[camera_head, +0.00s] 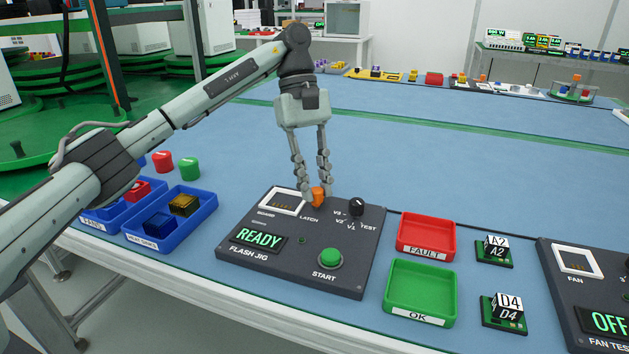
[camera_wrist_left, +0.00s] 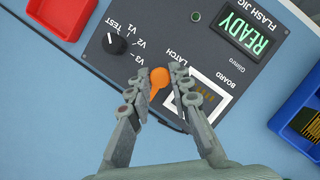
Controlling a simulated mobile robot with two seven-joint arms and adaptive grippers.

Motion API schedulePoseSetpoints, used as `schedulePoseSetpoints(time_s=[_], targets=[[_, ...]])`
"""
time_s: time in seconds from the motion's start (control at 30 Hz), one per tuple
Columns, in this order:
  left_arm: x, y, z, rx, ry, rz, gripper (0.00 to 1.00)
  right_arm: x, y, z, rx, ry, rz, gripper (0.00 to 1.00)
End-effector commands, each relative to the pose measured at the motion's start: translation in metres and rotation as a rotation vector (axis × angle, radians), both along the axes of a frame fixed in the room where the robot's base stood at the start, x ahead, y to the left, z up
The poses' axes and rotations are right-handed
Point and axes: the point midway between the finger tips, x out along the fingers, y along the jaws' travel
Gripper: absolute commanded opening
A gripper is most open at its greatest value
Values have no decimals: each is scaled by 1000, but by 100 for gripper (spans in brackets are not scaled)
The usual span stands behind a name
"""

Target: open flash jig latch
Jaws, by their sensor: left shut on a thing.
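The flash jig (camera_head: 300,262) is a dark grey box on the blue bench, with a lit green READY display (camera_head: 258,238). Its orange latch (camera_head: 317,196) sits beside the white-framed board slot (camera_head: 284,203), at the LATCH label. In the left wrist view the latch (camera_wrist_left: 158,78) shows as an orange knob with a short lever. My left gripper (camera_head: 312,188) points down from above and is shut on the latch, with a finger on either side. The fingertips partly hide the latch in the head view. My right gripper is not in view.
A black test selector knob (camera_head: 357,206) and a green START button (camera_head: 330,259) are on the jig. Red FAULT (camera_head: 426,236) and green OK (camera_head: 420,288) trays stand to the right. Blue bins (camera_head: 206,207) stand left. The bench behind the jig is clear.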

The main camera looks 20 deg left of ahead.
Motion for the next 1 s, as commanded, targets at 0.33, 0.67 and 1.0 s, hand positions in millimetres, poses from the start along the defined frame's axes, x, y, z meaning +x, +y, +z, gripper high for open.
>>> schedulePoseSetpoints(time_s=[0.33, 0.67, 1.0], targets=[[0, 0, 0, 0, -1, -36, 0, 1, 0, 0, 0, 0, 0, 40], [0, 0, 0, 0, -1, -36, 29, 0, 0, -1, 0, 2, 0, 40], [0, 0, 0, 1, -1, -35, 41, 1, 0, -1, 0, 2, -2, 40]])
